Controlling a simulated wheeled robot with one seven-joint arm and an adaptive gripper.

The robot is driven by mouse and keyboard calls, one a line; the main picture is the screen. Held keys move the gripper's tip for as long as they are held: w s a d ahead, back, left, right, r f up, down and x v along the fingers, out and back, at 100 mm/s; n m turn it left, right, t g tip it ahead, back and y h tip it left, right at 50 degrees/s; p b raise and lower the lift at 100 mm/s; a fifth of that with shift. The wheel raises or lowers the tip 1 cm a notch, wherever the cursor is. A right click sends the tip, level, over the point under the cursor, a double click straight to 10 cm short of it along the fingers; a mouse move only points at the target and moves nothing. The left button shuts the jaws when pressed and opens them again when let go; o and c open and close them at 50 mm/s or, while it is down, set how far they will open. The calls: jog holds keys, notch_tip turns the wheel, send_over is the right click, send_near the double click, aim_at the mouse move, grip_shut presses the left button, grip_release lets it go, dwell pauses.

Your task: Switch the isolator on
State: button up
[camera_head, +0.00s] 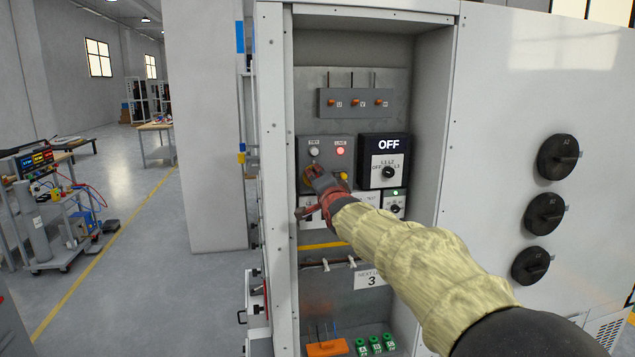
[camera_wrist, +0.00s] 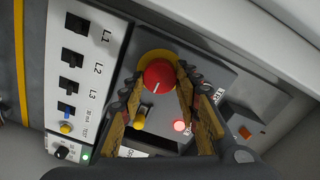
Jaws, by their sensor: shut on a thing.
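The isolator handle is a red round knob (camera_wrist: 158,74) with a short white line, on a yellow backing plate (camera_wrist: 146,58), in the wrist view. My gripper (camera_wrist: 158,84) has one finger on each side of the knob and is shut on it. In the head view my gripper (camera_head: 320,181) reaches to the left part of the grey switch panel (camera_head: 304,146) and hides most of the knob. A lit red lamp (camera_head: 340,151) and a pale lamp (camera_head: 314,152) sit above. A yellow knob (camera_head: 344,176) is to the right.
Right of the panel, a black display (camera_head: 389,145) reads OFF above an L1, L2, L3 selector. A green lamp (camera_head: 396,192) glows below it. The cabinet's side wall (camera_head: 274,200) stands close on the left. Small breakers (camera_wrist: 72,55) line the wrist view's left.

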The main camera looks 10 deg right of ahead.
jog(key=o, duration=1.2)
jog(key=shift+c, duration=0.2)
jog(key=s, duration=1.2)
jog(key=shift+r, duration=0.15)
jog(key=s+r+p, duration=0.1)
jog(key=s+r, duration=0.3)
jog(key=s, duration=0.3)
jog(key=s+r+p, duration=0.1)
jog(key=s+r, duration=0.3)
jog(key=s, duration=0.4)
jog(key=shift+s+r, duration=0.25)
jog(key=shift+r, duration=0.1)
